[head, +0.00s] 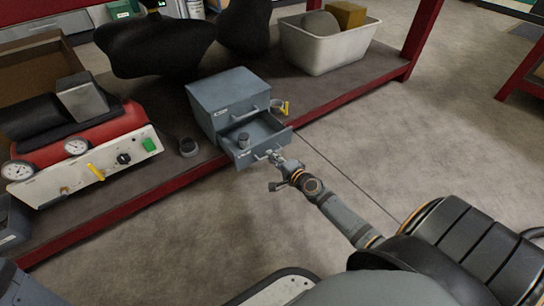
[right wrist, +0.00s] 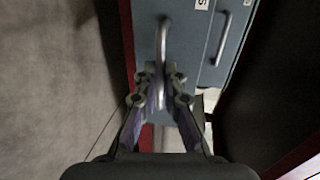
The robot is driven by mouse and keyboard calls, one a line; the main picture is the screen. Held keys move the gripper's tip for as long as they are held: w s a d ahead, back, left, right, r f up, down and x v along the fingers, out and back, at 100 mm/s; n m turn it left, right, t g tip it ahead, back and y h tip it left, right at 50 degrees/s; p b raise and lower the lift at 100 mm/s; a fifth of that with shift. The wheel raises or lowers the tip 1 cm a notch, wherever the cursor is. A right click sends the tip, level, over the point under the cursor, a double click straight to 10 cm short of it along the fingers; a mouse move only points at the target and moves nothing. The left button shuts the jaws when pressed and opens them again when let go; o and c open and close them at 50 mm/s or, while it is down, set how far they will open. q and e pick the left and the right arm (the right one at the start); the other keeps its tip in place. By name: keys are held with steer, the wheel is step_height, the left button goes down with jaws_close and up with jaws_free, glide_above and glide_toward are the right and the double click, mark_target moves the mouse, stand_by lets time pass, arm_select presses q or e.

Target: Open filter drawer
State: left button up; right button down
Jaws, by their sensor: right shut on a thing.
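A small grey-blue cabinet (head: 228,90) with two drawers stands on the dark shelf. Its lower drawer (head: 240,154) is pulled out towards me and holds a small dark grey cylindrical part (head: 243,140). The upper drawer is closed, and its handle shows in the head view (head: 245,115). My right gripper (head: 274,156) is at the front of the lower drawer. In the right wrist view its fingers (right wrist: 161,90) are shut on the lower drawer's handle (right wrist: 163,40). My left gripper is not in view.
A yellow-handled item (head: 281,107) lies right of the cabinet. A white bin (head: 328,50) stands behind. The floor in front is clear.

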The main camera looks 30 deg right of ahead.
steer(key=c, duration=1.4)
jaws_free()
steer(key=shift+c, duration=0.2)
steer(key=shift+s, duration=0.1)
steer(key=v, duration=1.1)
steer(key=shift+s+d, duration=0.15)
steer(key=shift+s, duration=0.25)
